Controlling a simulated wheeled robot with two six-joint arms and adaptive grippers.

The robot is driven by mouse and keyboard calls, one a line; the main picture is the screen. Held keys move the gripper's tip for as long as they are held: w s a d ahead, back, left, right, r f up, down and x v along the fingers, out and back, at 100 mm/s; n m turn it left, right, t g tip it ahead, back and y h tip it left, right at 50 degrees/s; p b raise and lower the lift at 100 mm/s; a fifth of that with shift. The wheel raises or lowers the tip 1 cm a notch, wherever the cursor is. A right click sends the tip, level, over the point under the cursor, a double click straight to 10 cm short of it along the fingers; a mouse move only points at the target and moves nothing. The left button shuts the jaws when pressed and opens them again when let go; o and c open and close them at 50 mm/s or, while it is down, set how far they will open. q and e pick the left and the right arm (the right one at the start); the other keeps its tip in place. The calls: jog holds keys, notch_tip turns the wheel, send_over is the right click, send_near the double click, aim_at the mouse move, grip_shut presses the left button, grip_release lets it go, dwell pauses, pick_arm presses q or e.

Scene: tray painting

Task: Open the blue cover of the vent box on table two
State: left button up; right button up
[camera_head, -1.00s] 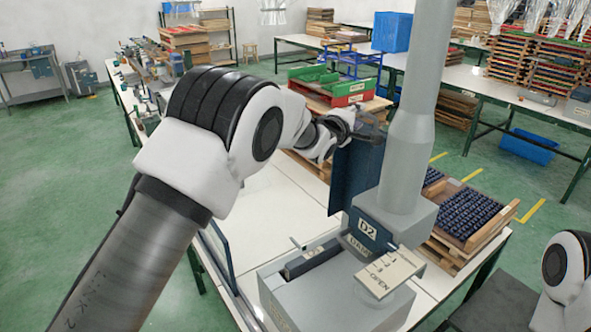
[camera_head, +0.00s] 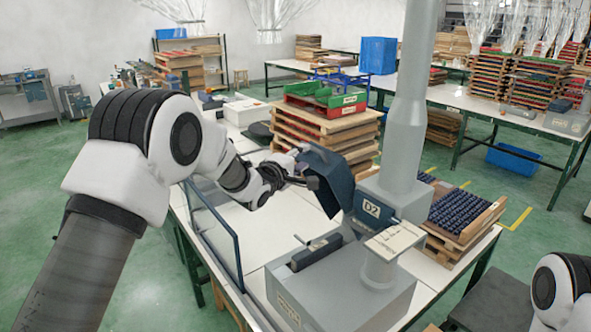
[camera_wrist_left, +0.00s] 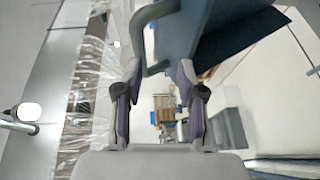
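The vent box (camera_head: 340,295) is grey, with a D2 label, and stands on the white table at the lower middle of the head view. Its blue cover (camera_head: 331,178) stands raised and tilted left at the back of the box. My left gripper (camera_head: 304,181) is at the cover's left side. In the left wrist view the two fingers (camera_wrist_left: 159,75) are apart. The cover (camera_wrist_left: 190,30) and its bent handle (camera_wrist_left: 149,45) are just beyond them. The handle passes near the left fingertip; contact is unclear. My right gripper is out of view.
A grey column (camera_head: 408,120) rises behind the box. A clear upright panel (camera_head: 213,235) stands on the left of the table. Stacked wooden trays (camera_head: 325,130) are behind the cover. A crate of dark parts (camera_head: 462,215) is on the right.

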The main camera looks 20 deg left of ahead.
pick_arm(q)
jog(key=s+r+p, duration=0.3)
jog(key=s+r, duration=0.2)
jog(key=shift+s+a+r+p, duration=0.2)
jog(key=shift+a+r+p, duration=0.1)
jog(key=shift+a, duration=0.1)
dwell(0.6)
jog(key=shift+s+r, duration=0.1)
jog(key=shift+s, duration=0.05)
dwell(0.3)
